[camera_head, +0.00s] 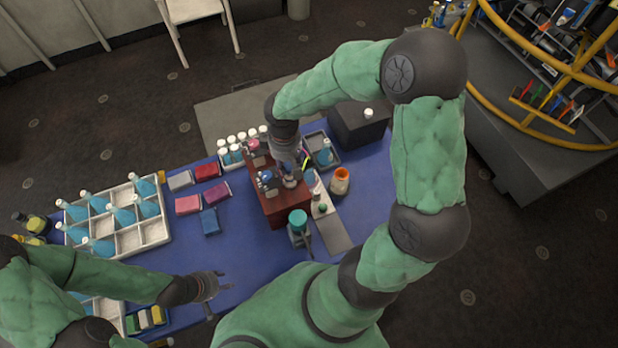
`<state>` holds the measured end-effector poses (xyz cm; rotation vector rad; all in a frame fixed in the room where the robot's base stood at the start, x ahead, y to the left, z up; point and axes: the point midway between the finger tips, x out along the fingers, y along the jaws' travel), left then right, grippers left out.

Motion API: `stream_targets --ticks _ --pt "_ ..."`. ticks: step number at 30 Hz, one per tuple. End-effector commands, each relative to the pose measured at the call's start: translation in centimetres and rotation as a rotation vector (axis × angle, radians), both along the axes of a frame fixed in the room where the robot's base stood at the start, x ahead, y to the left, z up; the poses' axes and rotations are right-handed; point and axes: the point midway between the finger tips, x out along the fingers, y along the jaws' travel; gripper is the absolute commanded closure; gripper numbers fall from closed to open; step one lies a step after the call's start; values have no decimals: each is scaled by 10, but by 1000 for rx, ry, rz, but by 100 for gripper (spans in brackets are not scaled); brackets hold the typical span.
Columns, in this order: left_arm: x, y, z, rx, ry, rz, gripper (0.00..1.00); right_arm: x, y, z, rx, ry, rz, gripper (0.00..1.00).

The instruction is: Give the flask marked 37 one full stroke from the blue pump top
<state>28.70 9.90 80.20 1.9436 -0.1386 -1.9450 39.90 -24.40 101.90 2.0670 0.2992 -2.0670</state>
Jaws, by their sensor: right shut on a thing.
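A dark red-brown stand (277,208) on the blue table carries a pump with a blue top (265,177) and, farther back, one with a pink top (253,143). My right gripper (290,180) reaches down over the stand, right beside the blue top, shut on a small pale thing that its fingers mostly hide. Several flasks with blue liquid stand in a white divided crate (128,240) at left. One blue flask (325,155) stands in a grey tray behind the stand. No number 37 is readable. My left gripper (224,281) is open and empty over the front of the table.
A teal-lidded container (298,220) stands before the stand, and an orange-rimmed jar (340,181) right of it. White-capped bottles (238,146) stand behind. Red, pink, blue and grey packets (188,205) lie left. The blue table (255,258) is clear near the front middle.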

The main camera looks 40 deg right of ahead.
Motion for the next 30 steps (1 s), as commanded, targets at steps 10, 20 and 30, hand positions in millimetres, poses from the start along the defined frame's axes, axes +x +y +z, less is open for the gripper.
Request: stream_targets --ticks 10,20,30 --pt "0 0 0 0 0 0 60 0 0 0 0 0 0 88" --pt "0 0 4 0 0 0 60 0 0 6 0 -1 0 88" --pt "0 0 10 0 0 0 60 0 0 13 0 -1 0 88"
